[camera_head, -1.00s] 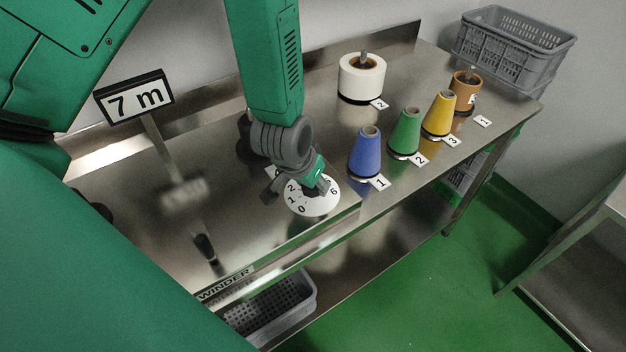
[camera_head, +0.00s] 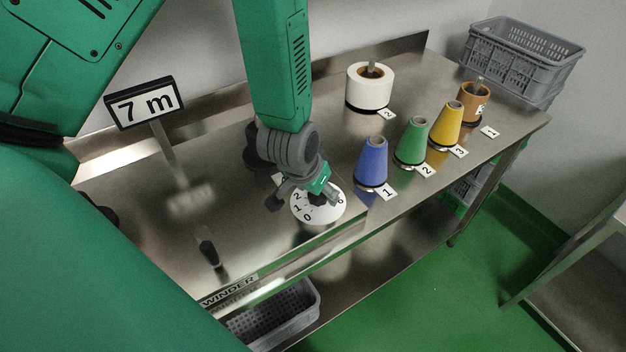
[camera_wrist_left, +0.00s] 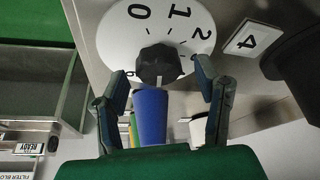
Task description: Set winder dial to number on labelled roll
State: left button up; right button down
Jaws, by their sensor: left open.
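The white winder dial (camera_head: 328,214) lies on the steel bench, with the numbers 0, 1 and 2 readable on its left. In the left wrist view the dial (camera_wrist_left: 105,38) carries a black knob (camera_wrist_left: 158,64). My left gripper (camera_head: 326,196) is over the dial, its fingers (camera_wrist_left: 160,90) open and apart on either side of the knob. The knob's setting cannot be told. A white roll (camera_head: 370,92) stands at the back. My right gripper is not in view.
Blue (camera_head: 371,162), green (camera_head: 411,143) and yellow (camera_head: 447,126) cones stand right of the dial with number tags. A "7 m" sign (camera_head: 146,104) stands on the left. A grey crate (camera_head: 520,60) is beyond the far end. The wrist view shows a tag 4 (camera_wrist_left: 252,38).

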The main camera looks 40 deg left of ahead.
pick_arm(q)
jog(key=v, duration=1.1)
jog(key=shift+s, duration=0.1)
